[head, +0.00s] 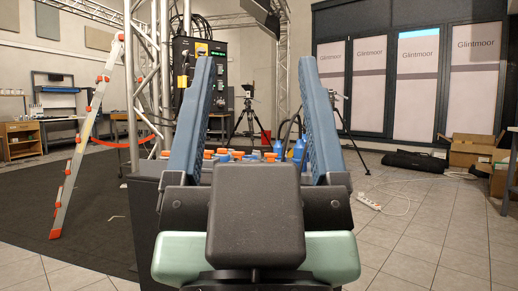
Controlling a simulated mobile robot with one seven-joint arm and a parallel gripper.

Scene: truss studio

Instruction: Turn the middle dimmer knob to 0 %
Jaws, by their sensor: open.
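My gripper (257,62) fills the middle of the head view, with its two blue-padded fingers pointing up and spread wide apart. Nothing is held between them. A tall black cabinet (187,44) with a small green display and yellow parts stands behind the left finger, which hides part of it. I cannot tell whether it is the dimmer unit. No dimmer knob can be made out, so the middle knob and its setting cannot be read.
A ladder (85,140) and metal truss (147,70) stand at left. Beyond my gripper are several orange-and-blue items (238,155) and tripods (248,112). Cardboard boxes (470,150) and a power strip (369,201) with cable lie at right. The tiled floor at front right is mostly clear.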

